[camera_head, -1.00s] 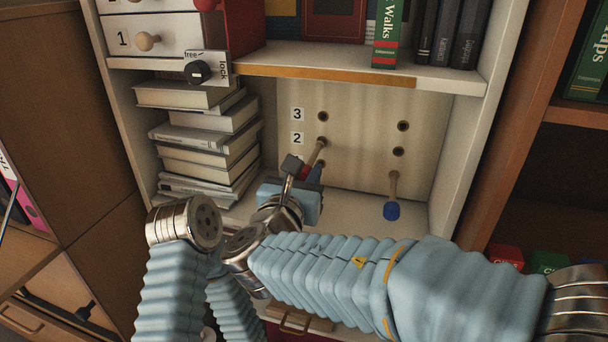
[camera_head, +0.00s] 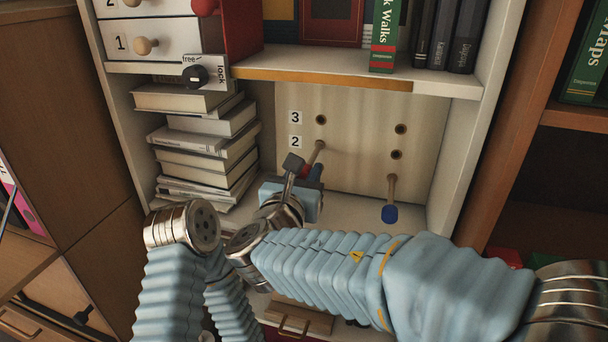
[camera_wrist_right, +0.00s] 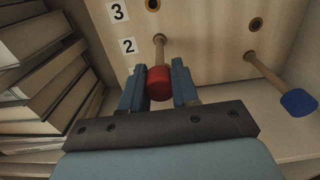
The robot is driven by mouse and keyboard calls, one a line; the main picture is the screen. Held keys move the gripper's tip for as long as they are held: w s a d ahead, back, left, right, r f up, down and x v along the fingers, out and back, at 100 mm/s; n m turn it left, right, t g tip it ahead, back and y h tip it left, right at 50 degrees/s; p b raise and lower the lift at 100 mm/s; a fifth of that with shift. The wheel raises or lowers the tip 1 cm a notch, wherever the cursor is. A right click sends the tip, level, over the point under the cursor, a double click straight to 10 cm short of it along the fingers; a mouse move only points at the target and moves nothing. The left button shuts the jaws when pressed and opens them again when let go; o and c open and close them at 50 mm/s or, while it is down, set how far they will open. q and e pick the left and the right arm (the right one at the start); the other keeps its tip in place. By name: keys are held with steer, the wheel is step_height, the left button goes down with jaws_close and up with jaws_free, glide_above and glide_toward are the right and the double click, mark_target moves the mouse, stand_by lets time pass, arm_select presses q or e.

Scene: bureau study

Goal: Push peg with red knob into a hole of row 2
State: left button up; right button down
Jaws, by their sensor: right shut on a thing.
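The peg with the red knob (camera_wrist_right: 159,83) shows in the right wrist view between the two blue fingers of my right gripper (camera_wrist_right: 159,87), which is shut on the knob. Its wooden shaft runs to the panel beside the label 2 (camera_wrist_right: 128,46) and ends at the left hole of that row. In the head view the shaft (camera_head: 318,153) slants down from that hole, and my right gripper (camera_head: 305,171) mostly hides the knob. The pale panel (camera_head: 360,120) has holes in rows. My left arm shows at the lower left; its gripper is not visible.
A peg with a blue knob (camera_head: 389,213) sticks out of the panel at the lower right. A stack of books (camera_head: 205,150) stands close left of my right gripper. A shelf edge (camera_head: 330,80) runs above the panel. Empty holes show in row 3 and at the right.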

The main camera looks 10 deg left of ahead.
steer(key=shift+c, duration=1.4)
jaws_free()
steer(key=s, duration=1)
steer(key=shift+a+b, duration=0.2)
steer(key=shift+b, duration=0.15)
